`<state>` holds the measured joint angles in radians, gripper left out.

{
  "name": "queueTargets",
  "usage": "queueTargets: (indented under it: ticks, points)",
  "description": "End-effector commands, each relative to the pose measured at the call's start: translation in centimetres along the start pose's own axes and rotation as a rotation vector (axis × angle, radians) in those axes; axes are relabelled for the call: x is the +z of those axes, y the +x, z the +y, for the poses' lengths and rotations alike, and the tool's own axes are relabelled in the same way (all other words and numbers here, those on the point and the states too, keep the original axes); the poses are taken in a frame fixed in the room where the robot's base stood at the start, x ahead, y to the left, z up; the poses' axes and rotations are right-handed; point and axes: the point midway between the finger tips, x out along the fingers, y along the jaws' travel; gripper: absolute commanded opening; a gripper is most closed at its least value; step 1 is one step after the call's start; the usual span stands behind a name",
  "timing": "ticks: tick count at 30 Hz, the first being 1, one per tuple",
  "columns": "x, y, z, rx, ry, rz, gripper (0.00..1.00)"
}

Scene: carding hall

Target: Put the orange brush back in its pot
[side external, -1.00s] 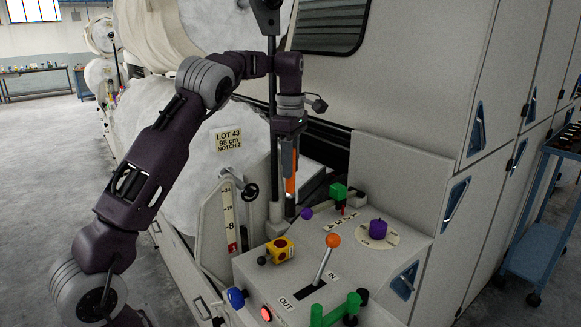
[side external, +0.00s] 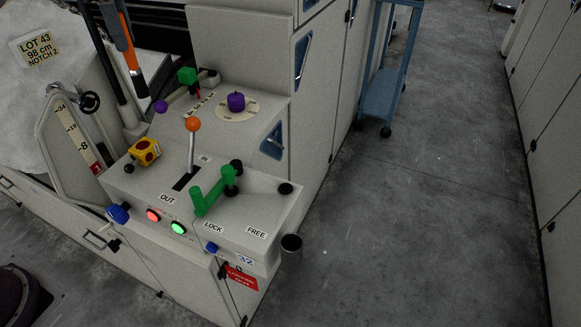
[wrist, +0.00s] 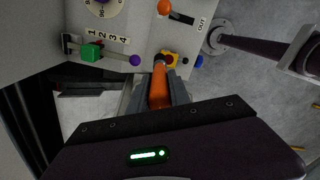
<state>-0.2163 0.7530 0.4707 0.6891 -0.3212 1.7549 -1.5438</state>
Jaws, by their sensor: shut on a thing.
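My gripper (side external: 121,30) shows only in part at the top left of the side external view. It is shut on the orange brush (side external: 126,38), which hangs down with its dark end above the back of the console. In the wrist view the orange brush (wrist: 158,88) lies between the two fingers of my gripper (wrist: 160,92). A small dark open-topped pot (side external: 291,246) is at the console's front right corner, well apart from the brush. No contents show in it.
The console (side external: 240,208) carries an orange-knobbed lever (side external: 193,125), a green handle (side external: 213,192), a yellow block (side external: 145,151), a purple knob (side external: 236,101) and a green block (side external: 187,75). A blue trolley (side external: 381,97) stands behind. The floor to the right is clear.

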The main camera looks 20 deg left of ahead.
Motion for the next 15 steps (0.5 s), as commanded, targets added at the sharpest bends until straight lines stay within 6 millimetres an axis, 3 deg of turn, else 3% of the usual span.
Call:
queueTargets:
  ticks: [8, 11, 15]
  points:
    - [7.8, -0.1, -2.7, 0.002, 0.133, 0.001, 0.00]
    - [12.0, 0.0, -4.8, 0.002, 0.209, 0.001, 0.00]
    - [18.9, 0.0, -9.6, 0.003, 0.346, 0.001, 0.00]
